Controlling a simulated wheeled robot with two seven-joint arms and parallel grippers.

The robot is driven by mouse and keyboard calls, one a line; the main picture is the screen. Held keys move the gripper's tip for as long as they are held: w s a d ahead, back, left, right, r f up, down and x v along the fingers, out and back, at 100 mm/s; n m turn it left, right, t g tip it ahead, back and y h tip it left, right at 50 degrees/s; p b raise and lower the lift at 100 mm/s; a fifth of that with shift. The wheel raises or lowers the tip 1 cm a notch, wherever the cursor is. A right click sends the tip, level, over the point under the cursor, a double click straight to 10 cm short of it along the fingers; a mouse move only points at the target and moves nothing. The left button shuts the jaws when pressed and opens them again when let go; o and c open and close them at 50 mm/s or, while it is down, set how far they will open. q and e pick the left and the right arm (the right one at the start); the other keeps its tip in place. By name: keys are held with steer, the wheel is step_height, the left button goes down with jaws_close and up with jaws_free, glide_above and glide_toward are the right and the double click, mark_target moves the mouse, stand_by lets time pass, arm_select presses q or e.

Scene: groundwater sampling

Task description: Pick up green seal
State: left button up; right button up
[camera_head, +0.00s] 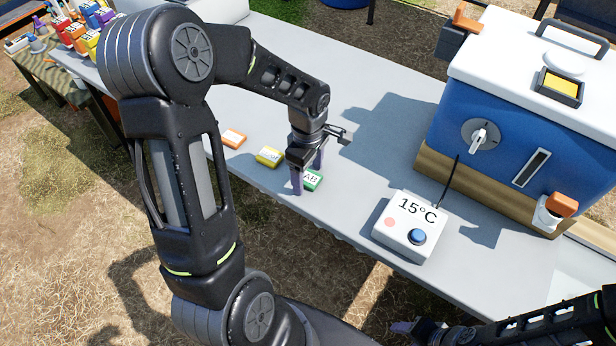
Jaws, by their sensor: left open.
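The green seal (313,180) is a small green block with a white marked top, lying on the grey table near its front edge. My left gripper (308,178) is at the green seal, pointing down with its fingers apart. One finger is left of the seal and the other is behind it, partly covering it. I cannot tell whether the seal sits fully between the fingers. A yellow seal (269,156) and an orange seal (233,138) lie to the left in a row. My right gripper (402,327) is low at the bottom right, only partly seen.
A white box reading 15°C (411,226) with a blue button stands right of the green seal. A blue cooler (500,130) with a white lid fills the right side. Coloured containers (80,36) stand at the far left. The table behind the seals is clear.

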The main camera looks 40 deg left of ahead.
arm_select(q)
steer(key=shift+c, duration=0.4)
steer(key=c, duration=1.3)
